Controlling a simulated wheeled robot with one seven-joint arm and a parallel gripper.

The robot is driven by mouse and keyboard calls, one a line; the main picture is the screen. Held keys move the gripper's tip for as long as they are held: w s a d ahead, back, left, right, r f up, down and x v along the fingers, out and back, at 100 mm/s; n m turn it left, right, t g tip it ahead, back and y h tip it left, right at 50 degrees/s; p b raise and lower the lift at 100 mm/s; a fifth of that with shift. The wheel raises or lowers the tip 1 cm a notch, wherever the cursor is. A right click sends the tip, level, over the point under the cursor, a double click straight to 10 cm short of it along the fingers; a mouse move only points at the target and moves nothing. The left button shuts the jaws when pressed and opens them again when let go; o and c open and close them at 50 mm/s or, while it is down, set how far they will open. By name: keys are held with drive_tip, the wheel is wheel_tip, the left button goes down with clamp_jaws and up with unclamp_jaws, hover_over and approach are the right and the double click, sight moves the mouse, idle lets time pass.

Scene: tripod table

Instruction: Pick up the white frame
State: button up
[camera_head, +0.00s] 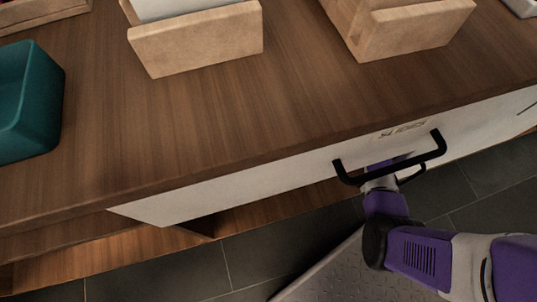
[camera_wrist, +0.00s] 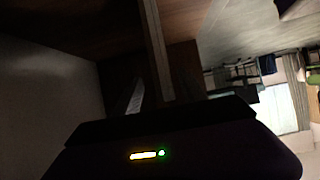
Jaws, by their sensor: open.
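I cannot make out a white frame for certain in either view. A white flat piece (camera_head: 178,8) stands in a wooden holder (camera_head: 197,40) at the top of the head view, cut off by the edge; I cannot tell if it is the frame. My gripper (camera_head: 380,178) is low at the table's front, by the black handle, and its fingertips are hidden there. In the wrist view the dark gripper body (camera_wrist: 165,130) fills the bottom, facing a dark space among wooden panels. It is open, and nothing shows held.
The wooden table top (camera_head: 250,110) has a bare middle. A white drawer front (camera_head: 220,195) carries a black handle (camera_head: 410,163) close to my wrist. A second wooden holder (camera_head: 420,27) is at upper right, a teal container (camera_head: 28,100) at left.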

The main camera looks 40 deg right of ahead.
drive_tip(key=b+x, duration=0.2)
drive_tip(key=x, duration=0.4)
drive_tip(key=shift+a, duration=0.5)
drive_tip(key=shift+c, duration=0.4)
clamp_jaws()
